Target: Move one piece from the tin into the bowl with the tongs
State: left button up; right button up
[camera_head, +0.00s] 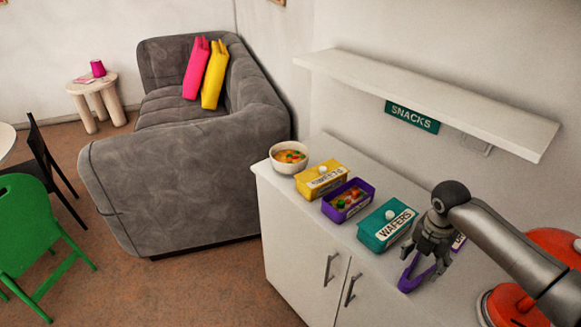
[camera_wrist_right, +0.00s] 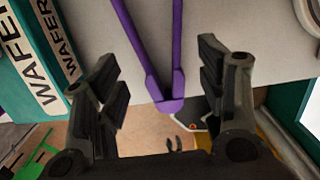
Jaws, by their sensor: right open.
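The white bowl (camera_head: 274,163) stands at the far left end of the cabinet top and holds orange, green and red bits. The open purple tin (camera_head: 330,212) has several small coloured pieces inside. The purple tongs (camera_head: 405,284) lie on the cabinet top near its front edge, right of the teal tin. My right gripper (camera_head: 427,262) is open over the tongs. In the right wrist view the tongs (camera_wrist_right: 165,103) show between its two spread fingers, with a visible gap on each side. My left gripper is not in view.
A yellow tin (camera_head: 338,169) and a teal tin (camera_head: 371,238) marked WAFERS, both lidded with white knobs, flank the purple tin. A wall shelf (camera_head: 440,90) with a SNACKS sign overhangs behind. A grey sofa (camera_head: 170,180) stands left of the cabinet (camera_head: 300,250).

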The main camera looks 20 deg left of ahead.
aim_at(417, 273)
jog(key=shift+w+d+f+b, duration=0.15)
jog(key=shift+f+b, duration=0.3)
jog(key=shift+f, duration=1.5)
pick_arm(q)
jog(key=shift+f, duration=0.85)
pick_arm(e)
jog(key=shift+c, duration=0.5)
jog(key=c, duration=0.6)
pick_arm(q)
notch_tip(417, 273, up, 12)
jog(key=p, duration=1.1)
jog(key=shift+p, duration=0.4)
pick_arm(e)
notch_tip(417, 273, up, 12)
jog(key=shift+r, duration=0.1)
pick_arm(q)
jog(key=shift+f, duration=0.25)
